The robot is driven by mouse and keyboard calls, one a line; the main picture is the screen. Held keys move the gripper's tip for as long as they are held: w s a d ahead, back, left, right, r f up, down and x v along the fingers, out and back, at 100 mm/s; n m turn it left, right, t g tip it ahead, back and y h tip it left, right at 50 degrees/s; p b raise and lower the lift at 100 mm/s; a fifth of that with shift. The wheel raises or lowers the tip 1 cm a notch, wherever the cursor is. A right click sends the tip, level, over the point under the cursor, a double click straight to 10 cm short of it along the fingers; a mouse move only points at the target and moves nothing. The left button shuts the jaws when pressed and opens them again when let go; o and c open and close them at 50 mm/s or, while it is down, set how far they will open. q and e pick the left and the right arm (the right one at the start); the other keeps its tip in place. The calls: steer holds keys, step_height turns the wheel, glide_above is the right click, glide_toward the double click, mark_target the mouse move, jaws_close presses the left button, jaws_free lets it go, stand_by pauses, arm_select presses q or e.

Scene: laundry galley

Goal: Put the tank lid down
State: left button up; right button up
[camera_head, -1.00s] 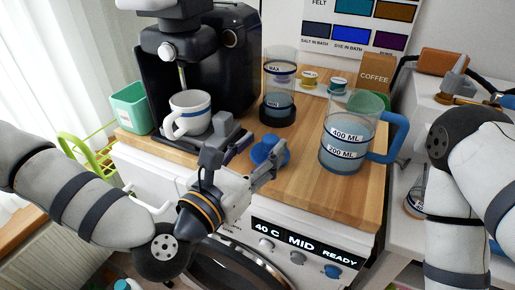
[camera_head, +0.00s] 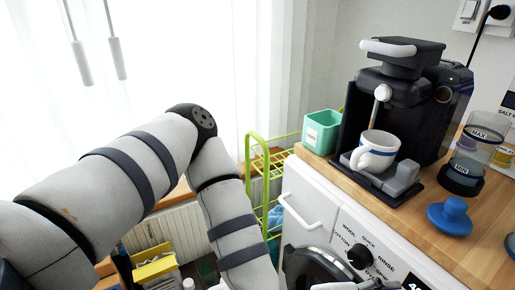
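The blue tank lid (camera_head: 450,216), a flat disc with a knob on top, lies on the wooden counter in front of the tank. The clear tank (camera_head: 480,150) with MAX and MIN marks stands behind it on a dark base. Nothing grips the lid. My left gripper (camera_head: 356,286) shows only as a sliver at the bottom edge, below and left of the lid and apart from it. Its fingertips are cut off, so its opening is hidden. My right gripper is out of view.
The black coffee machine (camera_head: 408,105) stands left of the tank, with a white mug (camera_head: 376,152) on its tray. A mint bin (camera_head: 321,132) is at the counter's left end. A green rack (camera_head: 262,172) stands beside the white washer (camera_head: 307,200). Bare counter surrounds the lid.

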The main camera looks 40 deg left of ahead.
arm_select(q)
steer(key=s+a+f+m+g+y, duration=0.2)
steer(key=s+a+f+m+g, duration=0.2)
steer(key=s+f+m, duration=0.3)
steer(key=s+a+f+m+g+y, duration=0.1)
steer(key=s+a+f+m+g, duration=0.3)
steer(key=s+f, duration=0.45)
steer(key=s+a+f+m+g+y, duration=0.1)
steer(key=s+a+m+g+y, duration=0.1)
steer(key=s+a+m, duration=0.3)
steer(key=s+a+f+m+g+y, duration=0.2)
steer(key=s+a+m+y, duration=0.2)
steer(key=s+a, duration=0.3)
steer(key=a+m, duration=0.1)
steer(key=a, duration=0.3)
steer(key=shift+f+m, duration=0.2)
steer(key=shift+m, duration=0.2)
